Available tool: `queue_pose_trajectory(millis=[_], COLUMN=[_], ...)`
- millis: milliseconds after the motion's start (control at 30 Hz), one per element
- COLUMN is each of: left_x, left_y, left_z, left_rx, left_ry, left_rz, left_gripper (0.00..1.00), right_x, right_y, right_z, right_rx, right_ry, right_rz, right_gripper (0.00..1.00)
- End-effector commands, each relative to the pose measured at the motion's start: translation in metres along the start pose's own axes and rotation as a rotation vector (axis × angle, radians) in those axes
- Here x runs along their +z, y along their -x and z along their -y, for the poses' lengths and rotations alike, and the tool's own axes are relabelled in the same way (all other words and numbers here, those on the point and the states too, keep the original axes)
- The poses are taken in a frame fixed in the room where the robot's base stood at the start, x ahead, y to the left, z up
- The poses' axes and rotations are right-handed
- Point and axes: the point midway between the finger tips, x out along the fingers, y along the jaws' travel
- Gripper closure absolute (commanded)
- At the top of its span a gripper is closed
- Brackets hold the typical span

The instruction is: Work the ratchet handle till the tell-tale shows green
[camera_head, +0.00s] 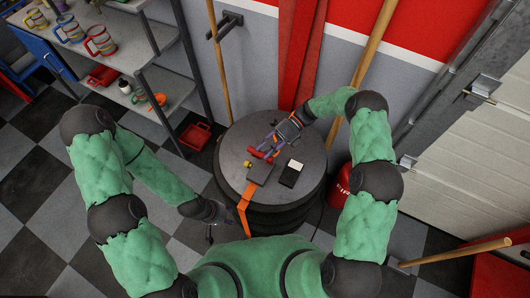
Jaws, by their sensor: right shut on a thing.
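The ratchet sits on the round grey drum top (240,135); its grey body (260,171) has an orange strap (243,214) running over the near edge. Its red handle (262,154) is at the body's far side. My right gripper (268,148) reaches in from the upper right and is shut on the red handle, partly covering it. A small black box with a pale face (291,173), perhaps the tell-tale, lies right of the body; I see no green on it. My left gripper (210,232) hangs beside the drum at the lower left, apart from the ratchet; its fingers are too small and dark to read.
A small yellow piece (247,163) lies left of the ratchet. A shelf with mugs (100,41) stands at the upper left, a red bin (195,136) below it. Wooden poles (372,50) lean behind the drum. A red container (340,186) stands at its right.

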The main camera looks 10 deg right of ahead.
Motion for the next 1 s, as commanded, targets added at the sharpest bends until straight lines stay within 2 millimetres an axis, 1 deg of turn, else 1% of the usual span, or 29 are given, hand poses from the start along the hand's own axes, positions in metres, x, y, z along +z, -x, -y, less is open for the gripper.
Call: queue_pose_trajectory(millis=[33,333,367,400,433,467,800,867,967,1000], left_x=[0.0,0.0,0.0,0.0,0.0,0.0,0.0,0.0,0.0,0.0], left_y=[-0.001,-0.001,-0.001,-0.001,-0.001,-0.001,0.0,0.0,0.0,0.0], left_z=[0.0,0.0,0.0,0.0,0.0,0.0,0.0,0.0,0.0,0.0], left_rx=[0.0,0.0,0.0,0.0,0.0,0.0,0.0,0.0,0.0,0.0], left_ry=[0.0,0.0,0.0,0.0,0.0,0.0,0.0,0.0,0.0,0.0], left_rz=[0.0,0.0,0.0,0.0,0.0,0.0,0.0,0.0,0.0,0.0], left_gripper=[0.6,0.6,0.6,0.6,0.6,0.6,0.6,0.6,0.6,0.6], right_x=[0.001,0.001,0.001,0.001,0.001,0.001,0.001,0.001,0.001,0.001], right_y=[0.002,0.002,0.002,0.002,0.002,0.002,0.003,0.006,0.017,0.024], right_z=[0.003,0.004,0.004,0.004,0.004,0.004,0.003,0.003,0.003,0.003], right_rx=[-0.012,-0.014,-0.014,-0.014,-0.014,-0.013,-0.008,-0.008,-0.009,-0.009], right_ry=[0.005,0.006,0.006,0.006,0.005,0.005,0.002,0.002,0.002,0.002], right_rz=[0.005,0.007,0.007,0.006,0.006,0.006,0.004,0.004,0.006,0.006], right_gripper=[1.0,1.0,0.64,0.52,0.44,0.41,0.41,0.41,0.41,0.41])
